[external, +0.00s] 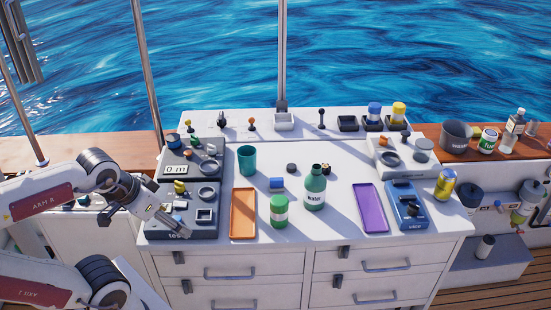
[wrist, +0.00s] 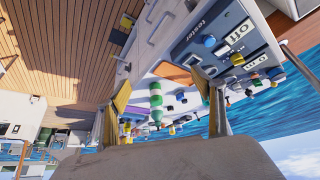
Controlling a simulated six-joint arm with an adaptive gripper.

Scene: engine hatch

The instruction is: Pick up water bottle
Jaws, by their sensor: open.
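The water bottle (external: 315,190) is green with a white label reading "water". It stands upright on the white cabinet top, right of centre, in the external view.
An orange tray (external: 243,214), a teal cup (external: 247,159) and a blue cylinder (external: 277,183) lie between my gripper and the bottle. A purple tray (external: 370,208) and a blue device (external: 406,206) are to its right. The tester panel (external: 205,217) is at left.

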